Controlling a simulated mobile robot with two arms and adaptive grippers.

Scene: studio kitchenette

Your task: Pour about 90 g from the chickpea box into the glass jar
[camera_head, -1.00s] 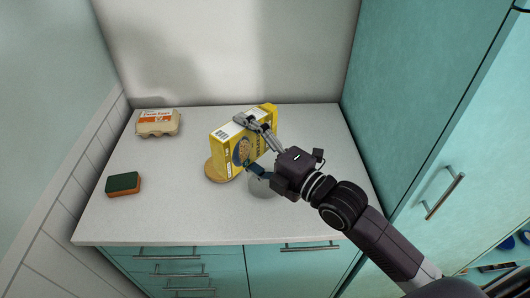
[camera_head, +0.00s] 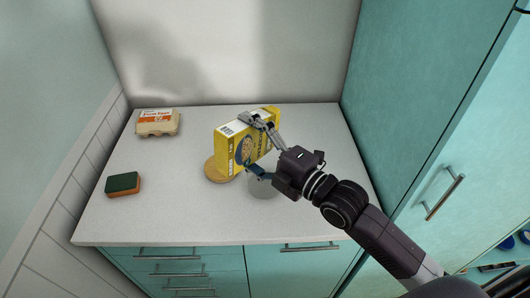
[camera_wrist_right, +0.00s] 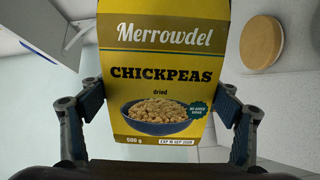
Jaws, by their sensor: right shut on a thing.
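The yellow chickpea box (camera_head: 240,149) is held in my right gripper (camera_head: 256,145), one finger on its top side and one low on its near side. In the right wrist view the box front (camera_wrist_right: 160,85), reading "Chickpeas", fills the space between the two fingers of the gripper (camera_wrist_right: 158,115). My left gripper is not in view.
A round wooden board (camera_head: 217,172) lies on the counter (camera_head: 180,215) left of the jar, partly behind the box. A green and brown sponge (camera_head: 122,185) lies at the left, and an egg carton (camera_head: 158,122) at the back left. A tall teal cabinet (camera_head: 420,120) bounds the right side.

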